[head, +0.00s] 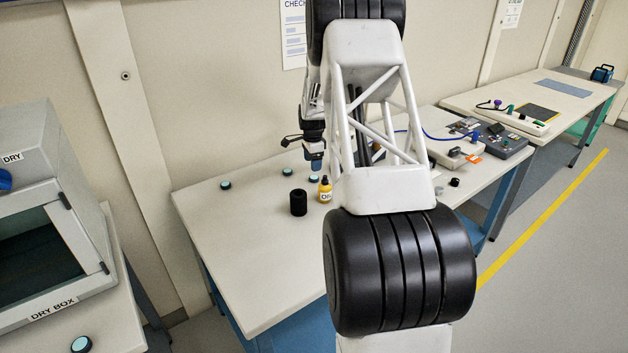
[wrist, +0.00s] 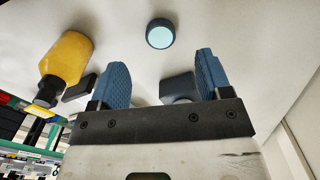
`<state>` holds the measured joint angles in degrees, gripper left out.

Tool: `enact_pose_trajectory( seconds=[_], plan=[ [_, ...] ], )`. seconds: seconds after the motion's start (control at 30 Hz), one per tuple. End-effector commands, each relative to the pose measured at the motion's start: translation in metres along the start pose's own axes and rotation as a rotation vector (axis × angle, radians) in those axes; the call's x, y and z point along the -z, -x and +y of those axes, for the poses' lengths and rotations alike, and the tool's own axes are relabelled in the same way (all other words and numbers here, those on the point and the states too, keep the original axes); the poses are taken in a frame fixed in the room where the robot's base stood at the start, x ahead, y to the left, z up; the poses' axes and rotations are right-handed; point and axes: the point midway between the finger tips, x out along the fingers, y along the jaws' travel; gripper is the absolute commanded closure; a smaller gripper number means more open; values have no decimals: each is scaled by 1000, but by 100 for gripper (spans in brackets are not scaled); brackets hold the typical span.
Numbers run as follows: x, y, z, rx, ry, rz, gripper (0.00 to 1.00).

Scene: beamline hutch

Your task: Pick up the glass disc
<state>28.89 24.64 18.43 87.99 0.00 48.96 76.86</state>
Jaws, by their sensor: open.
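In the wrist view, a round disc (wrist: 160,33) with a pale blue face and dark rim lies on the white table top, beyond my fingertips and roughly centred between them. In the head view my gripper (head: 316,163) is low over the table's back part. Similar discs lie on the table under it (head: 314,179), just left of it (head: 288,173) and farther left (head: 225,185). I cannot tell for certain which of these the wrist view shows.
A yellow bottle (head: 325,190) stands close by the gripper, with a black cylinder (head: 298,202) beside it. Grey devices (head: 495,138) sit to the right. A dry box (head: 50,235) and another disc (head: 81,344) are at left. The table's front left is clear.

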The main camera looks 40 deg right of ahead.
Motion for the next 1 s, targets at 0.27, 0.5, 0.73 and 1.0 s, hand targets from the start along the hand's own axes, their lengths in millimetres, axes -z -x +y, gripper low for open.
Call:
enact_pose_trajectory(
  seconds=[0.27,0.5,0.73,1.0],
  plan=[
    [0,-16,0,0,0,0,29],
    [0,-16,0,0,0,0,29],
    [1,-27,0,-1,0,0,29],
    [2,-57,0,-1,0,0,29]
  ],
)
